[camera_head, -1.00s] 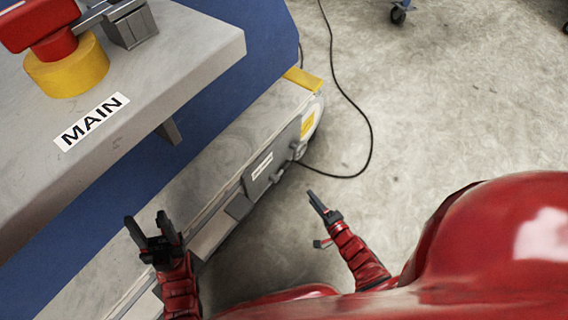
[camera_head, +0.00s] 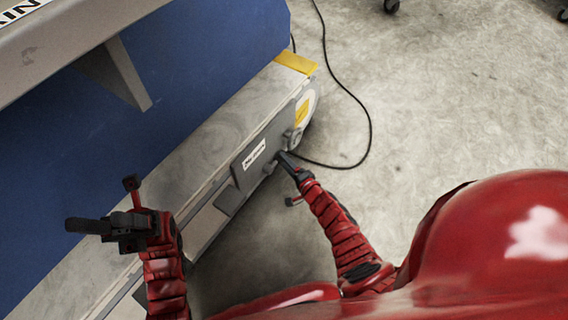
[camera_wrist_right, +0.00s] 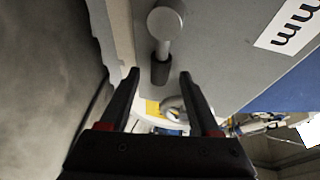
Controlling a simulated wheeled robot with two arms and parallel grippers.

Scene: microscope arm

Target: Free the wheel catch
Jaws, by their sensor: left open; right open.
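A grey panel (camera_head: 252,160) with a white label sits on the side of the low base beam. A small grey catch lever with a round pivot (camera_wrist_right: 165,24) and a dark grip (camera_wrist_right: 160,72) sticks out from it in the right wrist view. My right gripper (camera_head: 285,159) is at the panel's lower right. In the right wrist view it (camera_wrist_right: 159,78) is open, and the grip appears between its fingertips; I cannot tell whether they touch it. In the head view the gripper partly hides the lever. My left gripper (camera_head: 108,205) is open and empty above the beam.
A blue wall (camera_head: 200,60) and a grey tabletop with a bracket (camera_head: 120,72) stand at the left. The beam's end carries a yellow strip (camera_head: 296,63). A black cable (camera_head: 362,108) lies on the floor. The concrete floor at the right is mostly clear.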

